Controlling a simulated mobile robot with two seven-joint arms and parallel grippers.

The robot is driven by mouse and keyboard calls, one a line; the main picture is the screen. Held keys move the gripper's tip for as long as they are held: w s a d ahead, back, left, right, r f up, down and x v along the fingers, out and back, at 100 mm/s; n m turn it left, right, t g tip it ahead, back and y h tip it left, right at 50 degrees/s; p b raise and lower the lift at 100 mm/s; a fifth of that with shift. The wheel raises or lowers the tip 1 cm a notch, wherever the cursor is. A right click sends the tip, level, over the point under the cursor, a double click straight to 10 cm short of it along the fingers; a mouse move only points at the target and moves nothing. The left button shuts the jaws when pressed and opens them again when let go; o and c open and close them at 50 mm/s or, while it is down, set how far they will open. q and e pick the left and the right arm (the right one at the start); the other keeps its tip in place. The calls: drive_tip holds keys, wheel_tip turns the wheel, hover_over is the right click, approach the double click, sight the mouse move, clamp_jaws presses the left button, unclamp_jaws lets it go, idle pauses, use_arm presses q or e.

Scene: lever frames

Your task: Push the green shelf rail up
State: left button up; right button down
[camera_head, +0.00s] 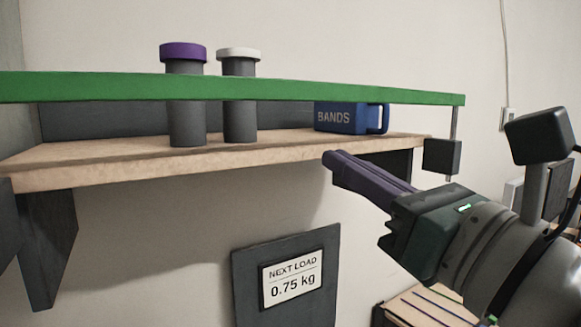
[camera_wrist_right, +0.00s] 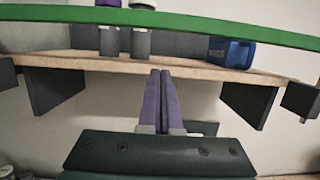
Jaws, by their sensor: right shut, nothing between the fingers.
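The green shelf rail (camera_head: 290,90) runs across the front of a wooden shelf (camera_head: 110,172), raised above the shelf board. Its right end is joined to a thin metal rod above a dark block (camera_head: 442,156). In the right wrist view the rail (camera_wrist_right: 185,24) crosses the top of the picture. My right gripper (camera_head: 328,158) has purple fingers, shut and empty. In the head view its tips are below the rail, in front of the shelf's front edge. In the right wrist view the shut fingers (camera_wrist_right: 160,73) point toward the shelf edge. My left gripper is not in view.
Behind the rail stand a purple-capped cylinder (camera_head: 186,120) and a white-capped cylinder (camera_head: 239,118). A blue BANDS box (camera_head: 340,118) sits to their right. Dark brackets (camera_head: 45,240) support the shelf. A "NEXT LOAD 0.75 kg" sign (camera_head: 292,281) hangs below.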

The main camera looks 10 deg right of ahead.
drive_tip(key=b+v, duration=0.2)
drive_tip(key=v, duration=0.5)
drive_tip(key=shift+s+b, duration=0.25)
drive_tip(key=shift+b, duration=0.1)
